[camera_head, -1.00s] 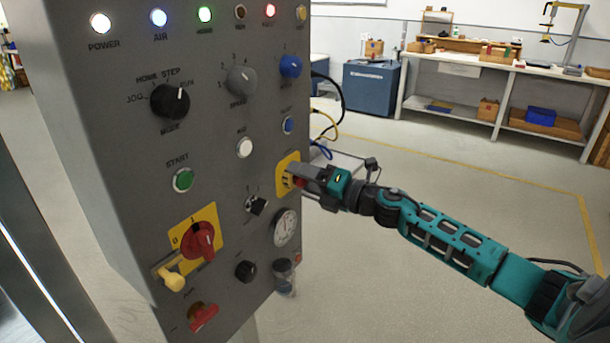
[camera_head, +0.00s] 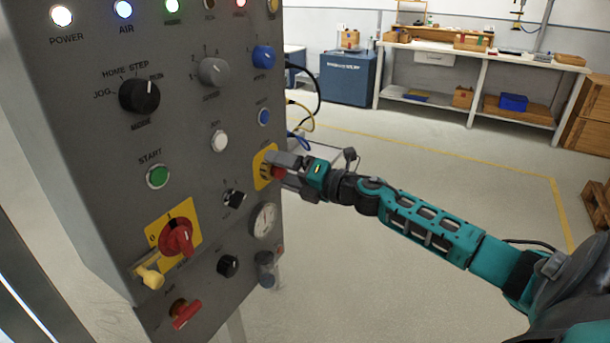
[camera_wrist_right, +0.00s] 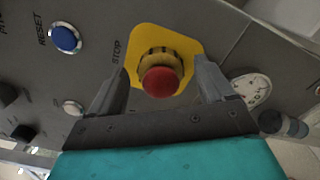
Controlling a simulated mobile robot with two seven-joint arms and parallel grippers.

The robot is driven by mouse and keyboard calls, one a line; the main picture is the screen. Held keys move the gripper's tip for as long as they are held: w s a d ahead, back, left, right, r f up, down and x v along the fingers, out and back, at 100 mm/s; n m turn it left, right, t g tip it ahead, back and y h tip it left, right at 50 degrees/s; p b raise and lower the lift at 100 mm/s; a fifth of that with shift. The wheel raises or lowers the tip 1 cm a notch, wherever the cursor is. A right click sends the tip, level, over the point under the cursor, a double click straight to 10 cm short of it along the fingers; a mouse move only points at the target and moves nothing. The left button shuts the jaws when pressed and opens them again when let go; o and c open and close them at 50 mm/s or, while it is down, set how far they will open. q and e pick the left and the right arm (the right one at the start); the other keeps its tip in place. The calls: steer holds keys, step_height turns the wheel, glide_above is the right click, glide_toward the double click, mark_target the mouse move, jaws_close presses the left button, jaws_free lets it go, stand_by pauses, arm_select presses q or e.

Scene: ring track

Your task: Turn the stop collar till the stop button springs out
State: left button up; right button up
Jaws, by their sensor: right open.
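The red stop button (camera_wrist_right: 161,81) sits on a yellow plate (camera_wrist_right: 190,42) marked STOP in the right wrist view. A dark-and-yellow ribbed stop collar (camera_wrist_right: 158,56) rings its base. In the head view the yellow plate (camera_head: 262,166) is at the panel's right edge, and the red button (camera_head: 277,173) is partly hidden by my gripper. My right gripper (camera_wrist_right: 158,88) is open, one finger on each side of the button and collar, with gaps showing on both sides. In the head view the right gripper (camera_head: 285,168) faces the plate. My left gripper is not in view.
The grey panel (camera_head: 190,120) carries several controls close by: a blue RESET button (camera_wrist_right: 65,38), a white button (camera_wrist_right: 73,107), a gauge (camera_wrist_right: 250,90) and a red rotary switch (camera_head: 176,237). The floor right of the panel is clear around my arm.

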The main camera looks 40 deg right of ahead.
steer(key=v, duration=1.2)
steer(key=shift+s, duration=0.25)
steer(key=shift+d, duration=0.15)
steer(key=s+a+f+m+h, duration=0.3)
steer(key=a+f+m+h, duration=0.1)
steer(key=f+m, duration=0.65)
steer(key=s+a+f+m+g, duration=0.3)
steer(key=s+a+f+m, duration=0.2)
steer(key=a+f+m, duration=0.2)
steer(key=s+a+f+m+g+p, duration=0.1)
steer(key=s+a+f+m, duration=0.4)
steer(key=a, duration=0.7)
step_height(320, 180, down, 2)
steer(key=m+g, duration=0.1)
steer(key=m, duration=0.2)
steer(key=shift+s+g+h, duration=0.2)
steer(key=shift+g+h, duration=0.1)
steer(key=shift+g, duration=0.1)
steer(key=shift+d+f+m, duration=0.1)
steer(key=shift+m, duration=0.15)
stand_by(0.6)
